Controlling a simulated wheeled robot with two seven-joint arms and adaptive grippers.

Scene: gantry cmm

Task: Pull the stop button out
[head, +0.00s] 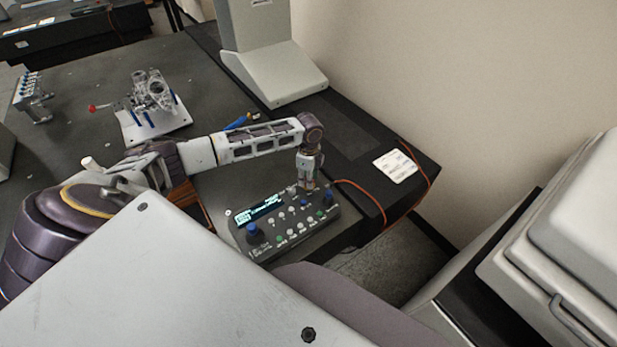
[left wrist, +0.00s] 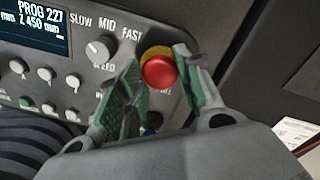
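The stop button (left wrist: 158,70) is a red round cap over a yellow collar. It sits at the upper right of the dark control box (left wrist: 70,53) in the left wrist view. In the head view the box (head: 270,239) lies on the table's near corner, and my left gripper hides the button. My left gripper (head: 307,186) points down over the box's far edge. In the left wrist view its green-padded fingers (left wrist: 159,75) stand on either side of the red cap, with no clear gap, so it looks shut on the button. My right gripper is not in view.
The box has a lit display (head: 259,208), a blue knob (head: 254,233) and several small buttons. An orange cable (head: 362,189) runs to its right.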

